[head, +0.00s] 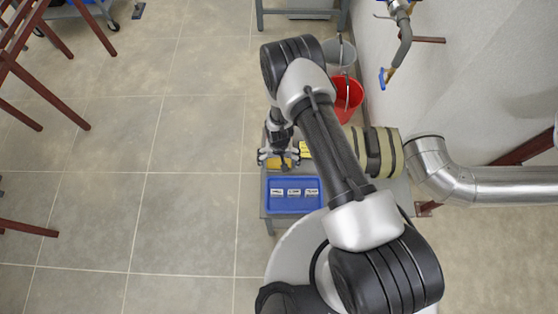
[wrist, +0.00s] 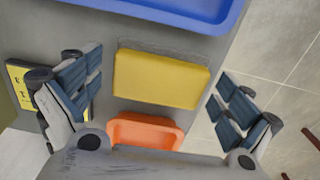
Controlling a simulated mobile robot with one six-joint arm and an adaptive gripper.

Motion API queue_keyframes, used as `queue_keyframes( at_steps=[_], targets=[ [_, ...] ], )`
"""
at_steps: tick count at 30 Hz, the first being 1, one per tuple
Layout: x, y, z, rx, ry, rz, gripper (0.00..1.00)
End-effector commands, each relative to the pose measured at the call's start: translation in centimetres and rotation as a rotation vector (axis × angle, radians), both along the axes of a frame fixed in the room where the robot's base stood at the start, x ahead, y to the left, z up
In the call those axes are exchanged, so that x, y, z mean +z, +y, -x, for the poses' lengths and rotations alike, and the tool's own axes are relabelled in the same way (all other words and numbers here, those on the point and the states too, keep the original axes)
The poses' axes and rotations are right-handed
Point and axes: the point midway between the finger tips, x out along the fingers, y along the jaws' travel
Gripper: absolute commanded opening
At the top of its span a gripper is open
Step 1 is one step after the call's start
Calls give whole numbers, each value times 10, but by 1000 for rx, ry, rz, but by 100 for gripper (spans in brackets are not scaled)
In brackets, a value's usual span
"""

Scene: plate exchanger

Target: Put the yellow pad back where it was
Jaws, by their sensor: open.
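The yellow pad (wrist: 160,78) lies on the grey bench top, between the blue tray (wrist: 185,12) and an orange pad or shallow tray (wrist: 146,130) in the wrist view. A thin grey edge shows along the yellow pad's upper side. My gripper (wrist: 163,92) is open, with one finger off each short side of the yellow pad and a gap on both sides. I cannot tell how high the fingers are above the bench. In the head view my gripper (head: 278,158) is over the bench, with a bit of the yellow pad (head: 274,164) showing beneath it.
The blue tray (head: 293,208) holds three small pale labelled pieces. A yellow label with black marks (wrist: 20,84) is at the left. A red bucket (head: 347,98) and a grey bucket (head: 340,54) stand behind the bench. Tiled floor (head: 190,200) is clear to the left.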

Motion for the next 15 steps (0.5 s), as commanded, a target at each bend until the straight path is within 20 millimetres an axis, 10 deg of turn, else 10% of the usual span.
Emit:
queue_keyframes(
  at_steps=[15],
  targets=[
    [100, 0, -1, 0, -2, -1, 98]
  ],
)
